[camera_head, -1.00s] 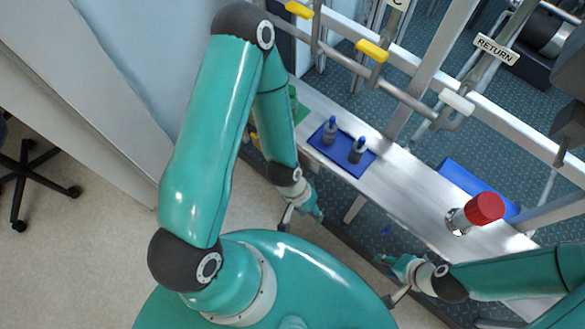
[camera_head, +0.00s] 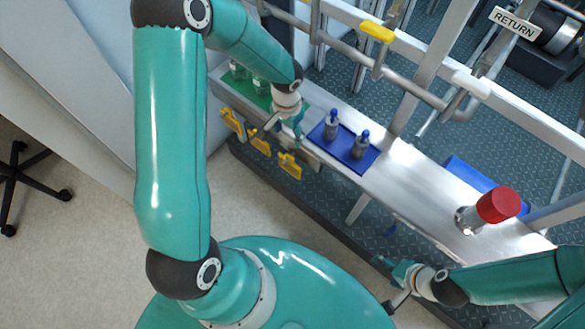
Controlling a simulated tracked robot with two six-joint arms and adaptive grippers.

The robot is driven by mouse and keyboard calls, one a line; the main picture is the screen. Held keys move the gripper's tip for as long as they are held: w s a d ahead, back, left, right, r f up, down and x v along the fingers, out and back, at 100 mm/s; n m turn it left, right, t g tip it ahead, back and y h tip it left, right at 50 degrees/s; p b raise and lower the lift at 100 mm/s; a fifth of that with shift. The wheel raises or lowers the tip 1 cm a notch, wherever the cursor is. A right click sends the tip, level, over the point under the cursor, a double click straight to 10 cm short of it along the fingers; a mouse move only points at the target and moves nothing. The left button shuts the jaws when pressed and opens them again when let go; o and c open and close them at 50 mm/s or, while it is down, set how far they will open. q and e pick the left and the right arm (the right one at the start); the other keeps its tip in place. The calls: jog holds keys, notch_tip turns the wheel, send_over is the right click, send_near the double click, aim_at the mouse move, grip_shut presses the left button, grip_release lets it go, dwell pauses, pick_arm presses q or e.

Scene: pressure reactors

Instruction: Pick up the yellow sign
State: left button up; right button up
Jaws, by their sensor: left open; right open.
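Several yellow signs hang along the front edge of the bench: a left one (camera_head: 232,121), a middle one (camera_head: 260,142) and a right one (camera_head: 289,165). My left gripper (camera_head: 280,130) is open and empty at the bench edge. Its fingers are above and close to the middle and right signs; whether they touch cannot be told. My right gripper (camera_head: 387,284) is open and empty, low at the front, well away from the signs.
A green mat (camera_head: 240,88) with small bottles lies behind my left gripper. A blue tray (camera_head: 358,160) with two grey, blue-topped bottles is to its right. A red-capped vessel (camera_head: 496,205) stands farther right. Pipes with yellow handles (camera_head: 377,31) run behind the bench.

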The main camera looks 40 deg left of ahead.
pick_arm(q)
jog(key=b, duration=0.1)
send_over(289, 156)
notch_tip(289, 156, down, 8)
jog(key=shift+s+f, duration=0.1)
jog(key=shift+f, duration=2.95)
grip_shut()
jog(key=shift+r, duration=0.3)
